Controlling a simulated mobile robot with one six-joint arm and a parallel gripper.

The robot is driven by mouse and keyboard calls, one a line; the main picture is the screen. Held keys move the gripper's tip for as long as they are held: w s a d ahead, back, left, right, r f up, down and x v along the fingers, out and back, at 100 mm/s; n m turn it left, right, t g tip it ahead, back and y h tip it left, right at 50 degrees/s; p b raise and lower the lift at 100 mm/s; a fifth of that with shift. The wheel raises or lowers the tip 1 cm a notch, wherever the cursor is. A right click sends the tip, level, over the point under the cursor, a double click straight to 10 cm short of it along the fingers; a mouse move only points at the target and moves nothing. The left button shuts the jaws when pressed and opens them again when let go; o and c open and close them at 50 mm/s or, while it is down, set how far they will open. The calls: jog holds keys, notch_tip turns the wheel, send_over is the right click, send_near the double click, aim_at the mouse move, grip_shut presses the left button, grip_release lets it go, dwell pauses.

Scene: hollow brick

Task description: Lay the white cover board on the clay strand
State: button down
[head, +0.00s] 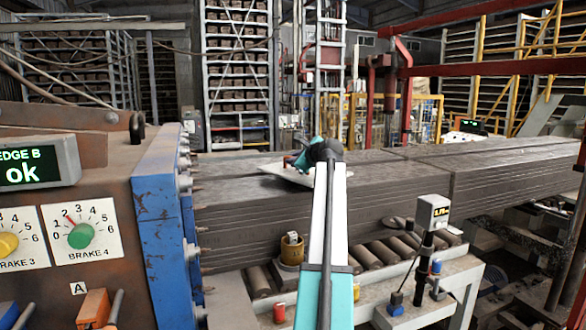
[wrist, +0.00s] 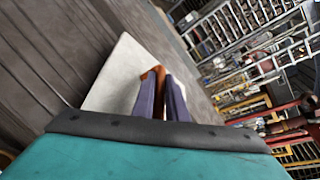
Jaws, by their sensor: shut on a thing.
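The white cover board (head: 283,174) shows over the top of the grey clay strand (head: 390,180), near the blue die plate, partly hidden by my arm. In the wrist view the board (wrist: 118,72) is a pale flat sheet with a brown upright grip between my fingers. My gripper (wrist: 162,90) is shut on this grip. In the head view my gripper (head: 301,162) is small and partly hidden behind my wrist. The strand (wrist: 50,60) fills the area behind the board in the wrist view. I cannot tell whether the board touches the strand.
The blue die plate (head: 165,235) with bolts stands at the strand's left end. Rollers (head: 368,256), a brown pot (head: 291,249) and a small gauge with a display (head: 432,212) are at the strand's front. The strand's top is clear to the right.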

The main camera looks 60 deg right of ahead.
aim_at(289, 167)
jog(key=shift+d+r, duration=0.1)
jog(key=shift+w+d, duration=0.35)
jog(key=shift+d, duration=0.05)
jog(key=shift+f+p, duration=0.2)
jog(key=shift+p, duration=0.2)
jog(key=shift+f+p, duration=0.65)
jog(key=shift+f, duration=1)
jog(key=c, duration=1.8)
grip_release()
jog(key=shift+o, duration=0.2)
